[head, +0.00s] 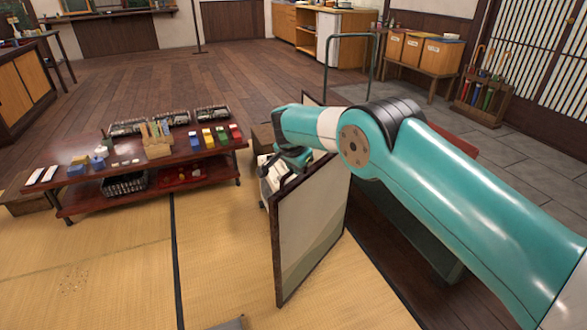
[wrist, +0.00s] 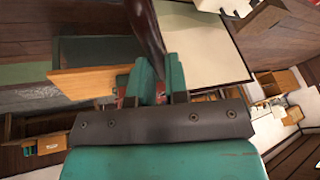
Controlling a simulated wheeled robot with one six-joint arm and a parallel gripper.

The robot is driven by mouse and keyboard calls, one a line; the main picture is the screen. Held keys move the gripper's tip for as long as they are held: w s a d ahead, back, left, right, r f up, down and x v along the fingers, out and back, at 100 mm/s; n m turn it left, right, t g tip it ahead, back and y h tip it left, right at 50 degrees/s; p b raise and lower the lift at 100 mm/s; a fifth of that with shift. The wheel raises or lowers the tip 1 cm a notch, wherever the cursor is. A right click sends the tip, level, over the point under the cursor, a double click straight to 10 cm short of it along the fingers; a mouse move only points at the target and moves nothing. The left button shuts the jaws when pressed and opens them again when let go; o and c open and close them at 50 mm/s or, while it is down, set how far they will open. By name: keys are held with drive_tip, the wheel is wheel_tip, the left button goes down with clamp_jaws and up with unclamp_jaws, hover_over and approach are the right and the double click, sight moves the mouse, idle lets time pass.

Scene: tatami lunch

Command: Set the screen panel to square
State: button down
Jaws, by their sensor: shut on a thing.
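The screen panel (head: 310,235) is a pale sheet in a dark wooden frame, standing upright on the floor in the middle of the head view. Its near edge stands at an angle on the tatami. My gripper (head: 287,163) is at its upper near part, partly hidden by my arm, which also covers part of the panel's top. In the wrist view, my gripper (wrist: 158,90) is shut on a dark frame bar of the panel, whose pale sheet (wrist: 205,45) shows to the right.
A low red-brown table (head: 95,172) with blocks and trays stands to the left. Tatami (head: 110,260) in front is mostly clear. Boxes (head: 415,48) on a bench and an umbrella stand (head: 483,98) are at the back right.

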drive_tip(key=shift+w+d, duration=0.15)
drive_tip(key=shift+d, duration=0.1)
drive_tip(key=c, duration=1.1)
unclamp_jaws()
drive_tip(key=shift+a, duration=0.1)
drive_tip(key=p+v, duration=0.1)
drive_tip(key=v, duration=1.6)
drive_tip(key=shift+a+r+p, duration=0.1)
drive_tip(key=shift+r+p, duration=0.1)
drive_tip(key=shift+p, duration=0.15)
